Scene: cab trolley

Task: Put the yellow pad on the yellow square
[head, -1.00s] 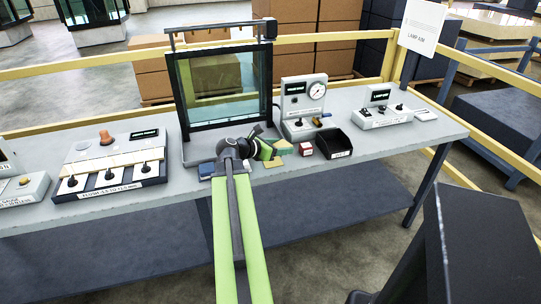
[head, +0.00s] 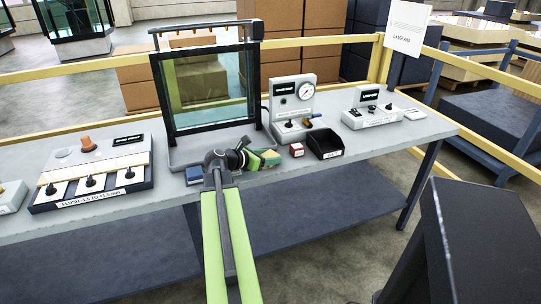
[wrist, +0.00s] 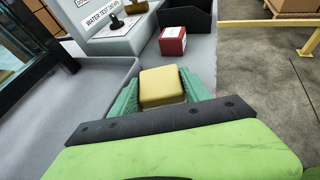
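The yellow pad (wrist: 162,87) is a small block with rounded edges. In the wrist view it sits between the two green fingers of my gripper (wrist: 166,97), which touch it on both sides, so my gripper is shut on it. In the head view my gripper (head: 262,157) is over the front part of the grey table, just right of the glass frame's base, with the yellow pad (head: 271,158) at its tip. How high the pad is above the table is hard to tell. I cannot make out a yellow square in either view.
A red box (head: 296,150) and a black bin (head: 325,143) stand right of my gripper, before a gauge unit (head: 293,105). A glass frame (head: 207,88) stands behind. A blue block (head: 200,176) lies left. A switch panel (head: 93,172) is farther left; a lamp unit (head: 375,108) is right.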

